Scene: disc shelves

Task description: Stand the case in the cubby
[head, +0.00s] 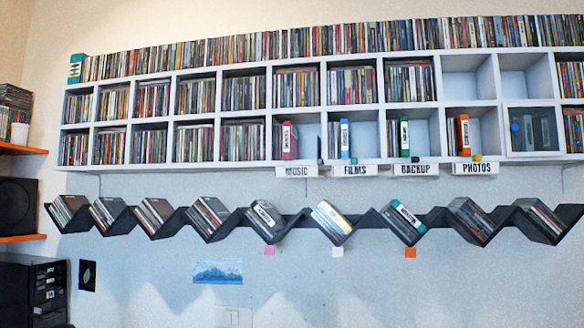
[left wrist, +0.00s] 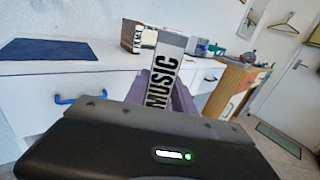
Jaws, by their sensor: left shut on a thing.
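The case has a pale spine lettered MUSIC (left wrist: 163,80), which looks tilted in this view. The case's lower part is hidden behind the gripper body. In the head view the open cubbies stand in the lower shelf row, above label plates MUSIC (head: 297,172), FILMS (head: 354,170), BACKUP (head: 402,169) and PHOTOS (head: 475,168). A reddish case (head: 290,142), a blue case (head: 345,138), a green case (head: 404,137) and an orange case (head: 463,135) stand in them. My right gripper is not in view.
A cubby with a dark glassy door (head: 533,128) and blue knob is right of PHOTOS. A black zigzag rack (head: 366,217) holding tilted cases runs below. In the wrist view a white counter (left wrist: 60,75) carries a blue mat (left wrist: 50,50) and a lettered box (left wrist: 132,36).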

